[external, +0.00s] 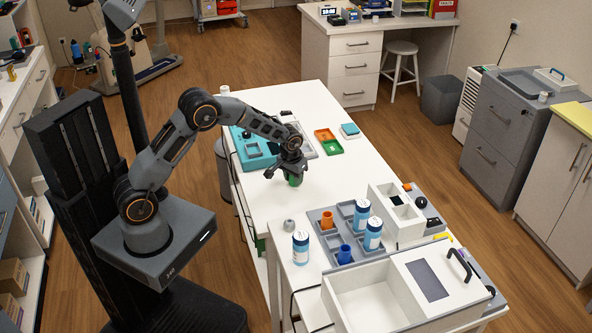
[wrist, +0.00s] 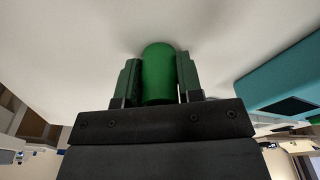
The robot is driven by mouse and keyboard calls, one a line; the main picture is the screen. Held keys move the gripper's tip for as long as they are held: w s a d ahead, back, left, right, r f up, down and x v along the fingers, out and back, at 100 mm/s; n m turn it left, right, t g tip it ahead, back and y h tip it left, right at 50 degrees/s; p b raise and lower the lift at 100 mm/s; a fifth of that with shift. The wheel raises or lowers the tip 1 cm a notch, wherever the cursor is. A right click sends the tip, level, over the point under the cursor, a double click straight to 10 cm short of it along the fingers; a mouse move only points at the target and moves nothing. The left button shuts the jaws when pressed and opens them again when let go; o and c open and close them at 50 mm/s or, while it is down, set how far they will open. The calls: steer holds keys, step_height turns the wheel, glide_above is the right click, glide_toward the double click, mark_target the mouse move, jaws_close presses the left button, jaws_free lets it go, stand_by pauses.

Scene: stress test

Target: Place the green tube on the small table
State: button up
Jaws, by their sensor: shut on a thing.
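My gripper (external: 288,176) is shut on the green tube (external: 295,181), which hangs below the fingers over a white table (external: 345,185). In the wrist view the green tube (wrist: 158,72) sits between the two jaws, its far end toward the white surface. I cannot tell whether the tube touches the table. Which table is the small one is not clear; a nearer white table (external: 284,254), with racks on it, adjoins this one.
On the nearer table stand blue-white bottles (external: 301,247), a grey rack (external: 326,221) and a white box (external: 372,295). White tabletop around the tube is clear.

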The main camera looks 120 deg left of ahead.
mark_target(291, 186)
steer(key=o, duration=0.9)
steer(key=shift+f, duration=0.1)
steer(key=shift+o, duration=0.2)
step_height(291, 186, up, 14)
steer(key=d, duration=0.2)
steer(key=w+d+r+m+t, duration=0.1)
steer(key=w+d+r+m, duration=0.15)
steer(key=d, duration=0.35)
steer(key=w+d+r+m, duration=0.1)
steer(key=w+d+m, duration=0.15)
steer(key=d, duration=0.45)
steer(key=d+r+m+t, duration=0.1)
steer(key=d+m, duration=0.4)
steer(key=d, duration=1.4)
steer(key=shift+r, duration=0.7)
steer(key=shift+o, duration=0.4)
steer(key=s+d+f+m, duration=0.1)
steer(key=s+d+m, duration=0.2)
steer(key=d, duration=0.2)
steer(key=s+d+f+m+t+h, duration=0.1)
steer(key=s+d+m, duration=0.1)
steer(key=s+d, duration=0.2)
steer(key=d, duration=0.2)
steer(key=shift+d+f+m, duration=0.2)
steer(key=shift+d+m, duration=0.1)
steer(key=shift+m, duration=0.1)
